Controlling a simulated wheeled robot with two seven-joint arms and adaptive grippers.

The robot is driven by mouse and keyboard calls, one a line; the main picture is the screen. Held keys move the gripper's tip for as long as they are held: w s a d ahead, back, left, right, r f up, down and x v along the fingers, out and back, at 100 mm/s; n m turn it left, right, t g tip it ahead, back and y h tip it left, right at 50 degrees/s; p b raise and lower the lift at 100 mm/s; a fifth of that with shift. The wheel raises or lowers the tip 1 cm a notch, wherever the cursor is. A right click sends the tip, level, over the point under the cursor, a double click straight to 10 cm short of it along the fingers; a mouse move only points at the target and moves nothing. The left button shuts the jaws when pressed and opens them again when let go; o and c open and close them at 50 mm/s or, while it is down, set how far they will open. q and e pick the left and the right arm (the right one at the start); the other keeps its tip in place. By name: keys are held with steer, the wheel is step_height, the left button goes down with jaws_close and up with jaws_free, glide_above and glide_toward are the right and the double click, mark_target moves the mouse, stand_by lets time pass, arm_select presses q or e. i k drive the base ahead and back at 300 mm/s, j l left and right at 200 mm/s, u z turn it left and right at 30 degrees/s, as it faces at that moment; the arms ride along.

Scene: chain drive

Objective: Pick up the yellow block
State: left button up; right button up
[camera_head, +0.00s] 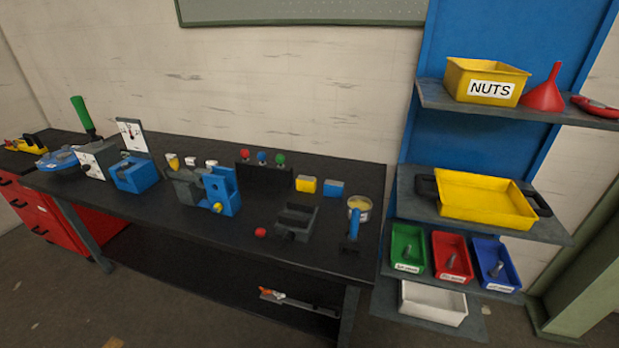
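The yellow block (306,184) sits on the black workbench (150,217), toward its back right. It stands just left of a blue block (334,188), with a small gap between them. A dark rack with red, blue and green knobs (264,172) is to its left. Neither of my grippers shows in the head view.
A grey holder (295,222) and a red ball (260,232) lie in front of the block. A tin (358,208) stands to the right. A blue vise (222,190) is to the left. Shelves with a yellow tray (484,197) and bins flank the bench's right end.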

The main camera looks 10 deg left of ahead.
mark_target(304, 183)
steer(key=i, duration=1.05)
steer(key=z, duration=0.3)
